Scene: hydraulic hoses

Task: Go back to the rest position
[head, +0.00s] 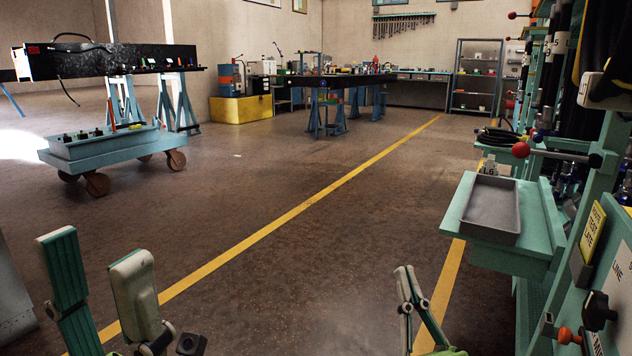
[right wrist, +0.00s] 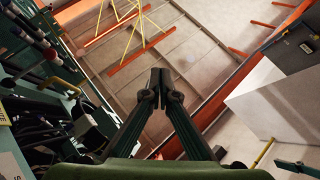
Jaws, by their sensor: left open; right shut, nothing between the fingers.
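My left gripper (head: 100,268) is at the lower left of the head view, its two fingers pointing up and standing well apart, with nothing between them. My right gripper (head: 405,272) is at the bottom of the head view, right of the middle, over the floor. Its fingers are together and hold nothing. In the right wrist view its closed fingertips (right wrist: 160,78) point up toward the ceiling. Both grippers are clear of other things in the head view.
A teal hose rack (head: 590,190) stands close on the right, with a grey tray (head: 490,205) on its shelf and red-knobbed levers (head: 520,150). A teal cart (head: 110,150) stands at the left. The floor (head: 330,240) between is open.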

